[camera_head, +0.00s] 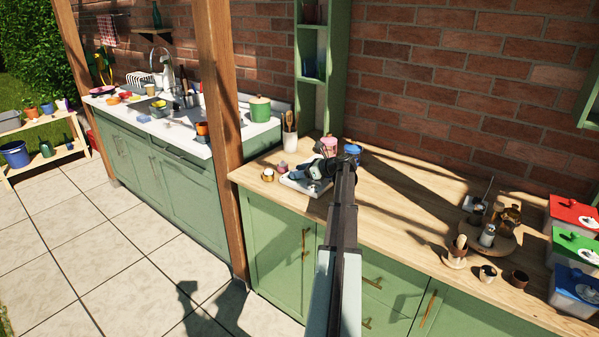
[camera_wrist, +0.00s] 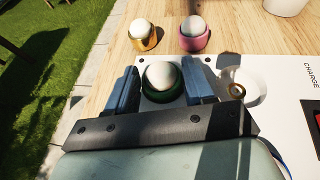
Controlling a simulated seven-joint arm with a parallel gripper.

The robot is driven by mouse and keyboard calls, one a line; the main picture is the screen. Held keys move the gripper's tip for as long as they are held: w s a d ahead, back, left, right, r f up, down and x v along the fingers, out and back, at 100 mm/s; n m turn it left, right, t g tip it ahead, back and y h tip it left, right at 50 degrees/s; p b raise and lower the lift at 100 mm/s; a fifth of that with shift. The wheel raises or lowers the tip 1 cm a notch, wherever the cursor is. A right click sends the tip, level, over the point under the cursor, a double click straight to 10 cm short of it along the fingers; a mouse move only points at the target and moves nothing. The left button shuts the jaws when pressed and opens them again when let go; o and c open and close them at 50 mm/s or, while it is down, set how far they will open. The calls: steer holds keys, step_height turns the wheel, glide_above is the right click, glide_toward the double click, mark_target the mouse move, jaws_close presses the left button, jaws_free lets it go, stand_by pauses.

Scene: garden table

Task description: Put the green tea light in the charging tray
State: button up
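The green tea light (camera_wrist: 162,80), a dark green cup with a white egg-shaped top, is upright between the two blue fingers of my gripper (camera_wrist: 161,85) in the wrist view. The fingers lie close against both its sides and appear shut on it. It is over the left part of the white charging tray (camera_wrist: 265,125), marked CHARGE; I cannot tell whether its base touches the tray. In the head view my gripper (camera_head: 322,168) is over the tray (camera_head: 296,184) and hides the tea light.
A gold tea light (camera_wrist: 143,36) and a pink tea light (camera_wrist: 193,34) stand on the wooden counter just beyond the tray. A white utensil pot (camera_head: 290,142) and pink (camera_head: 328,146) and blue (camera_head: 352,152) canisters stand behind.

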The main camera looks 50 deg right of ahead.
steer(key=o, duration=0.4)
steer(key=shift+c, duration=0.2)
steer(key=shift+r, duration=0.1)
steer(key=v, duration=1.2)
steer(key=shift+r, duration=0.15)
